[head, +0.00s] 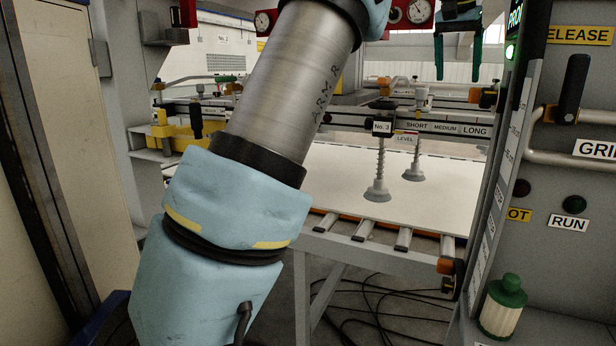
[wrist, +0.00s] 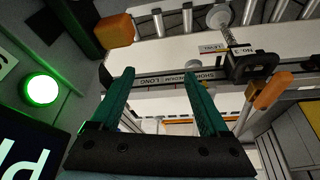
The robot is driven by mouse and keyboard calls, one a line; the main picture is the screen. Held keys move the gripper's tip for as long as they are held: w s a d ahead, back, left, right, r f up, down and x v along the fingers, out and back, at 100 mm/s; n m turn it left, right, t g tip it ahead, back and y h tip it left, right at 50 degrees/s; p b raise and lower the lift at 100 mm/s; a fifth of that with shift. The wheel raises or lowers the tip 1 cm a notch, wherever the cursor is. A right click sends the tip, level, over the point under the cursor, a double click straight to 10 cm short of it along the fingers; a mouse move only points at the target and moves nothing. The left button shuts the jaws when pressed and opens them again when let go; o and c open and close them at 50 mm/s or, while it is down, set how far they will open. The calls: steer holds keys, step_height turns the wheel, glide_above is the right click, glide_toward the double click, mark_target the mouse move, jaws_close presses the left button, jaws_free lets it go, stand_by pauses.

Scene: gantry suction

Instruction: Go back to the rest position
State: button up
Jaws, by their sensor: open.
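My gripper (head: 458,70) shows at the top of the head view, its two teal fingers pointing down with a gap between them. It also shows in the wrist view (wrist: 158,76), open, with nothing between the fingers. In the head view it is in front of the far wall, above and behind the lettered bar (head: 447,128) marked SHORT, MEDIUM, LONG. That bar also shows beyond the fingertips in the wrist view (wrist: 175,80). My arm crosses the left and middle of the head view and hides part of the gantry. The gripper's mount is cut off by the top edge.
Suction cups (head: 377,192) hang over a white panel (head: 335,185) on rollers. A grey control column (head: 560,200) with levers and buttons stands close on the right. A lit green button (wrist: 40,90) and an orange block (wrist: 114,30) are left of the gripper. Cables (head: 385,312) lie on the floor.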

steer(key=a+f+n+y, duration=0.1)
steer(key=a+f+n, duration=0.1)
steer(key=a+f, duration=0.9)
steer(key=a+f+n+y, duration=0.1)
steer(key=a+f+n, duration=0.1)
steer(key=a+f, duration=0.8)
steer(key=s+a+f+n, duration=0.1)
steer(key=s+a+f, duration=0.5)
steer(key=s+a, duration=0.3)
steer(key=s+a+f+n+g, duration=0.1)
steer(key=s+a+f+n, duration=0.1)
steer(key=s+a+f, duration=0.5)
steer(key=shift+s+a+g+y, duration=0.3)
steer(key=shift+s+a+y, duration=0.1)
steer(key=shift+s+a, duration=0.55)
steer(key=shift+w+r, duration=0.1)
